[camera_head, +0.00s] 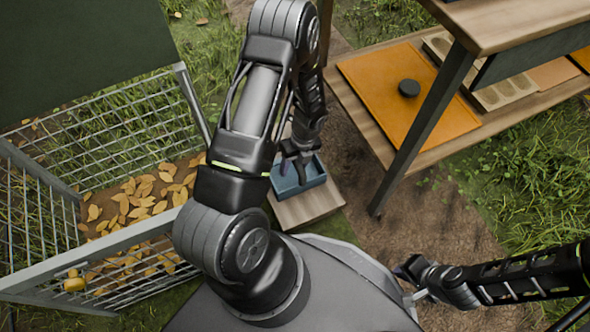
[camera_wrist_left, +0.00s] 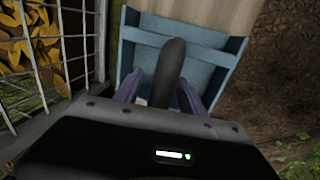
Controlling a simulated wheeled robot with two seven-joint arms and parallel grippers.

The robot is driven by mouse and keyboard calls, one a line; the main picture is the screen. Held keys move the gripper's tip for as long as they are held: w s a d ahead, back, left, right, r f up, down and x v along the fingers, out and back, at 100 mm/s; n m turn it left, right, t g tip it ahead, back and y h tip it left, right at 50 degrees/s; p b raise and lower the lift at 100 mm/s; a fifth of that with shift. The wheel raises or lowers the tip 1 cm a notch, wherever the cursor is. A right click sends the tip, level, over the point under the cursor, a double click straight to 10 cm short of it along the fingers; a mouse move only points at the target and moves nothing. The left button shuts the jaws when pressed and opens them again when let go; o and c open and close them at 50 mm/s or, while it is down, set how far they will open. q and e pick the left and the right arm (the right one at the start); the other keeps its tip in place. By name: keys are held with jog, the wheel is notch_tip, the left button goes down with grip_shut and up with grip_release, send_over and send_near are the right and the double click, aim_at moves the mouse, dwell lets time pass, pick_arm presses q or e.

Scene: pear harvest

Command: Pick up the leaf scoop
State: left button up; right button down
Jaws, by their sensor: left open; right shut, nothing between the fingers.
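The leaf scoop (camera_head: 313,170) is a blue tray-like pan with a dark handle, lying on a pale wooden board. In the left wrist view its blue pan (camera_wrist_left: 222,57) and its dark upright-looking handle (camera_wrist_left: 173,62) show clearly. My left gripper (camera_head: 297,170) is over the scoop, pointing down. In the left wrist view its two purple fingers (camera_wrist_left: 162,90) are open, one on each side of the handle; I cannot tell whether they touch it. My right gripper (camera_head: 405,272) is shut and empty at the lower right, well away from the scoop.
A wire-mesh bin (camera_head: 120,238) with yellow leaves (camera_head: 140,200) stands on the left, close to the left gripper. The pale wooden board (camera_head: 312,206) lies on the ground. A wooden bench (camera_head: 425,150) with an orange board (camera_head: 385,85) stands at the upper right.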

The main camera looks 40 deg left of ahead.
pick_arm(q)
jog(key=shift+c, duration=0.3)
grip_shut()
dwell(0.4)
